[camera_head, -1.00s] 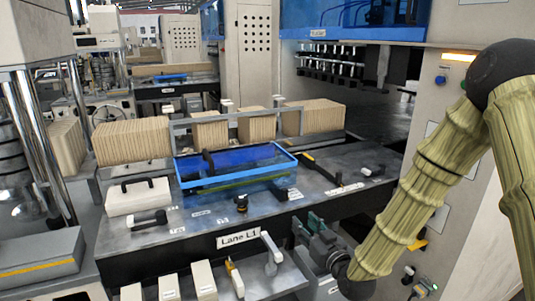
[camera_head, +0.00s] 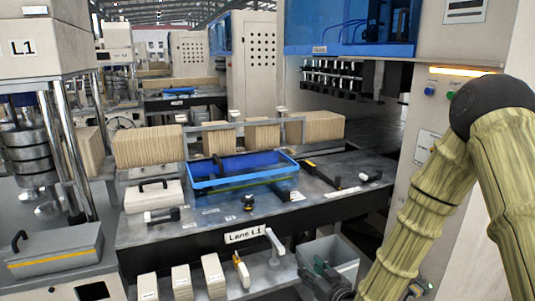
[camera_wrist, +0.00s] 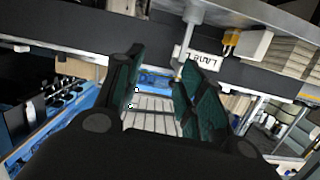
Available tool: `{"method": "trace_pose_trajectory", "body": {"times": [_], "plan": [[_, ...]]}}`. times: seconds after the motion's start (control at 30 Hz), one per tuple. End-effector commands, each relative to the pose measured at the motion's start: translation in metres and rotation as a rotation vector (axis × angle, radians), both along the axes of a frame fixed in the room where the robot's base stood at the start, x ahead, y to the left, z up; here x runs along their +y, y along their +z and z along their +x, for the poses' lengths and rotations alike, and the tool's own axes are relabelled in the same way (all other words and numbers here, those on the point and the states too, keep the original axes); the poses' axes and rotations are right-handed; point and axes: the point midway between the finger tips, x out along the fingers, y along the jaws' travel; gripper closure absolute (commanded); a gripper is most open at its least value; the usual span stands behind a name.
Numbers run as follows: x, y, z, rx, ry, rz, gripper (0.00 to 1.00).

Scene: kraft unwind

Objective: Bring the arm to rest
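My arm (camera_head: 425,205), in a pale ribbed cover, hangs down the right side of the head view. My gripper (camera_head: 322,272) is low at the bottom of that view, in front of the lane table and beside a grey bin. In the wrist view my gripper (camera_wrist: 158,82) has its two green-padded fingers apart, with nothing seen between them but the background. The gripper's base is partly cut off by the head view's bottom edge.
The lane table (camera_head: 330,212) carries a blue tray (camera_head: 205,185), a white case (camera_head: 155,203) and small tools. The grey bin (camera_head: 346,262) stands below its front edge. White boxes (camera_head: 181,281) line a lower shelf. A machine cabinet (camera_head: 428,120) stands at right.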

Motion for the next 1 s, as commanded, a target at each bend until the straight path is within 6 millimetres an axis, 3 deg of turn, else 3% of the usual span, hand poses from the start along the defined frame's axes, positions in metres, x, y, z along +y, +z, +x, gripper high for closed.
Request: {"method": "trace_pose_trajectory", "body": {"times": [0.17,0.37,0.5,0.7,0.83,1.0], "plan": [[-0.006,-0.052,-0.027,0.138,-0.017,-0.022,0.61],[-0.021,-0.137,-0.087,0.389,-0.055,-0.063,0.61],[-0.034,-0.194,-0.143,0.586,-0.092,-0.097,0.61],[-0.055,-0.259,-0.236,0.865,-0.153,-0.15,0.61],[-0.071,-0.29,-0.302,1.043,-0.203,-0.188,0.61],[-0.088,-0.311,-0.375,1.231,-0.263,-0.232,0.61]]}}
